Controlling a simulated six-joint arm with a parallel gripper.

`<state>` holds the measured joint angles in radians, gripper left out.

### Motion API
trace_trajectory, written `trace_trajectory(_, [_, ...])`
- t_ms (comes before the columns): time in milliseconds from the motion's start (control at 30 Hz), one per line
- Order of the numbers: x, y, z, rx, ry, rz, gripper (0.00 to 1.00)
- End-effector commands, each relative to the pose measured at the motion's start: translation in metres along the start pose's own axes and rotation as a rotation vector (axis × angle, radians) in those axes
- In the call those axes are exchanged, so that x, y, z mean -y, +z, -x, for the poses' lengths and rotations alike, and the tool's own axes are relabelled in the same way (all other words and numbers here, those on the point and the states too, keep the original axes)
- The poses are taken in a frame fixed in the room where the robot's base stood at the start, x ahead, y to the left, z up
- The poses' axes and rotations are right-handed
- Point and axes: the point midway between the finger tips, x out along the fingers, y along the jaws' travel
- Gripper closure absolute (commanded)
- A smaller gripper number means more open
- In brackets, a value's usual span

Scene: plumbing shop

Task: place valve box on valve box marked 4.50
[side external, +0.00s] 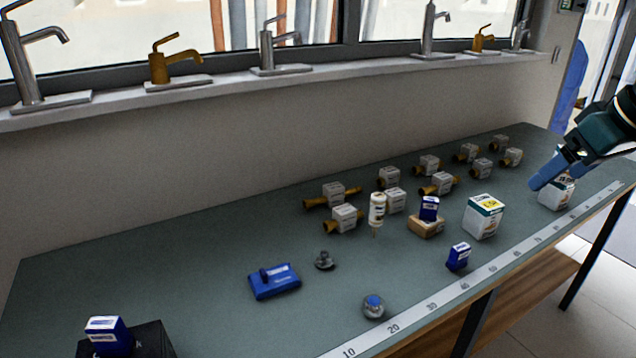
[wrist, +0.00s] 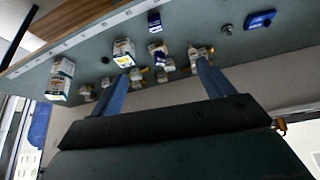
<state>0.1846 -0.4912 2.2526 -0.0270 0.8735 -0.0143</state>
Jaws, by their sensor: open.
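A white box with a teal edge and a yellow label on top (side external: 484,217) stands upright on the bench; its label is too small to read. It also shows in the wrist view (wrist: 124,54). A second white box (side external: 556,195) stands farther right, partly hidden behind my gripper in the side view. In the wrist view this second box (wrist: 59,85) lies left of both fingers. My gripper (side external: 546,178) has blue fingers and is open and empty above the bench's right part.
Small blue boxes stand on a tan block (side external: 426,227), by the ruler strip (side external: 463,283) and on a black box (side external: 150,340). Several brass valves (side external: 345,218) stand behind. A blue case (side external: 274,281) and white bottle (side external: 377,209) are nearby. The bench's left middle is clear.

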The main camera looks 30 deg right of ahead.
Motion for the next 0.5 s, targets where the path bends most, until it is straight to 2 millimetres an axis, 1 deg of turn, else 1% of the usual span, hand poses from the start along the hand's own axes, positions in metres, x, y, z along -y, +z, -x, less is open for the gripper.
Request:
trace_trajectory(33, [0.008,0.017,0.003,-0.001,-0.014,0.025,0.20])
trace_trajectory(100, [0.016,0.037,0.004,0.003,-0.029,0.051,0.20])
trace_trajectory(200, [0.024,0.063,0.004,0.007,-0.047,0.084,0.20])
trace_trajectory(333, [0.029,0.086,0.002,0.011,-0.064,0.112,0.20])
trace_trajectory(400, [0.031,0.093,0.001,0.013,-0.069,0.121,0.20])
trace_trajectory(500, [0.031,0.098,0.001,0.015,-0.072,0.127,0.20])
